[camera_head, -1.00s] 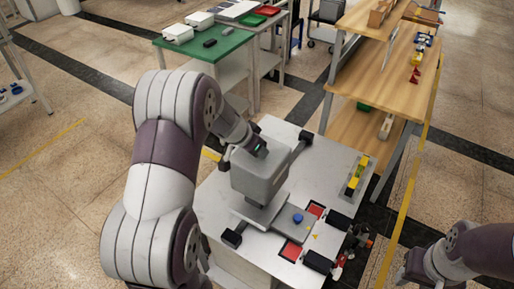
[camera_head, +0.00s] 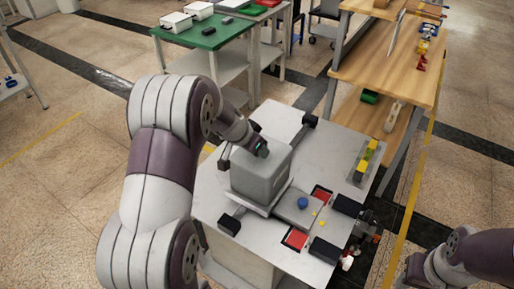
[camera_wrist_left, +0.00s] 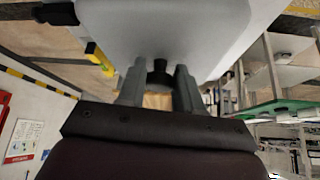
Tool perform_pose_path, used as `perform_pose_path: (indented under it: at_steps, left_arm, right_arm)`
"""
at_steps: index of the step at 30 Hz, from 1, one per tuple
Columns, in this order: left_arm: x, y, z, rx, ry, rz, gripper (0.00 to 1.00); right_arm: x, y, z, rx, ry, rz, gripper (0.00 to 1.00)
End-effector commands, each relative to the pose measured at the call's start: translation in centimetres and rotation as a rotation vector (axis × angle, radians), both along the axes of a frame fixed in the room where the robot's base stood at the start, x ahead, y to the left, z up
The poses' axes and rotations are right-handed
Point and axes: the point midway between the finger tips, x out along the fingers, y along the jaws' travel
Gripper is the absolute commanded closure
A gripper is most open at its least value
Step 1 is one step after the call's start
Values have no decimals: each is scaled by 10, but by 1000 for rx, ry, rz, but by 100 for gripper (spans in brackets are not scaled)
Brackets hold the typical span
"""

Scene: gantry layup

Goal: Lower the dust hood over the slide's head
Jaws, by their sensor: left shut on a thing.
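The dust hood is a grey box (camera_head: 261,176) over the back left end of the grey slide (camera_head: 290,209), upright. The slide's head is hidden under it. Its lower edge is at or very near the slide's base; I cannot tell whether it touches.
The slide sits on a pale table (camera_head: 215,196). Red pads (camera_head: 295,239) and black blocks (camera_head: 325,250) lie around it. A rail with yellow blocks (camera_head: 366,160) is at the right. A wooden shelf (camera_head: 390,75) and green-topped table (camera_head: 203,38) stand behind.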

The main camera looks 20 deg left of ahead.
Motion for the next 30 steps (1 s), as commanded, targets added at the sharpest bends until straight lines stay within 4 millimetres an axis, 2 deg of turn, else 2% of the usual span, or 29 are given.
perform_pose_path:
  at_steps: [5,6,9,19,23,30]
  left_arm:
    - [0,0,2,0,-2,1,100]
    - [0,0,2,0,-2,1,62]
    - [0,0,2,0,-1,1,36]
    - [-2,1,6,-1,-2,1,36]
    - [-15,6,28,2,-5,2,36]
    - [-48,18,82,2,-6,3,36]
  right_arm:
    - [0,0,1,0,0,0,57]
    - [0,0,1,0,0,0,57]
    - [0,0,1,0,0,0,57]
    - [0,0,0,0,0,0,57]
    - [0,0,-2,0,0,0,57]
    - [0,0,-8,0,0,0,57]
